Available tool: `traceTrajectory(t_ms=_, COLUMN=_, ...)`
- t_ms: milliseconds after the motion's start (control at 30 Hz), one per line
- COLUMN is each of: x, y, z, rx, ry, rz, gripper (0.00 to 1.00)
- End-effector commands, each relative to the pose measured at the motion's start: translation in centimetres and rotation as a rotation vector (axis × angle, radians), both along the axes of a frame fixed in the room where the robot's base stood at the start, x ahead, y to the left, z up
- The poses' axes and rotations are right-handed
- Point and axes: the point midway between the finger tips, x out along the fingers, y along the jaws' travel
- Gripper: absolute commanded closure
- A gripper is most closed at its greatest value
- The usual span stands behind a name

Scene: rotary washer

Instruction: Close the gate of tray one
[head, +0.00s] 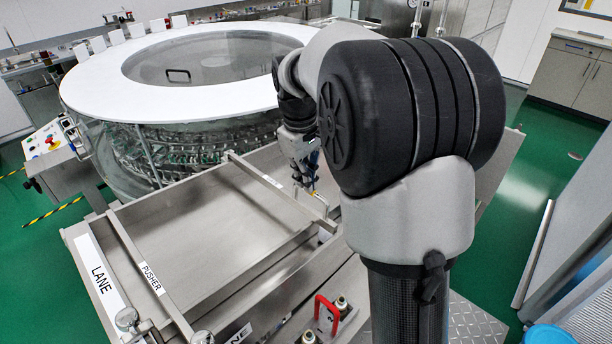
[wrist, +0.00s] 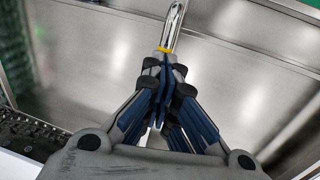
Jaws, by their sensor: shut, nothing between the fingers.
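A wide stainless steel tray (head: 205,230) lies in front of the round washer in the head view. A long metal bar with a white label (head: 270,182) crosses it on the right; I cannot tell whether this is the gate. My gripper (head: 308,185) points down over the tray's right part, partly hidden by my arm. In the wrist view my gripper (wrist: 167,62) is shut and empty. A chrome rod with a yellow ring (wrist: 172,28) shows right at the fingertips; I cannot tell whether they touch. No tray number is readable.
The round washer (head: 180,75) with a white rim stands behind the tray. A bar labelled PUSHER (head: 150,278) and a strip labelled LANE (head: 102,280) lie at left. A red handle (head: 325,308) stands at the front. A control panel (head: 48,138) is at far left.

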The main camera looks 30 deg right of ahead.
Motion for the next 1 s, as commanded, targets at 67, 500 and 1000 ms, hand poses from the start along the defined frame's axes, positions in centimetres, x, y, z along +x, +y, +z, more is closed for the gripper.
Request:
traceTrajectory(t_ms=67, x=-0.1, y=0.1, z=-0.5, rx=0.004, ry=0.009, rz=-0.001, gripper=1.0)
traceTrajectory(t_ms=500, x=0.0, y=0.8, z=3.9, rx=0.002, ry=0.002, rz=0.0, gripper=1.0)
traceTrajectory(t_ms=1000, x=-0.2, y=1.7, z=13.2, rx=0.0, ry=-0.002, rz=0.0, gripper=1.0)
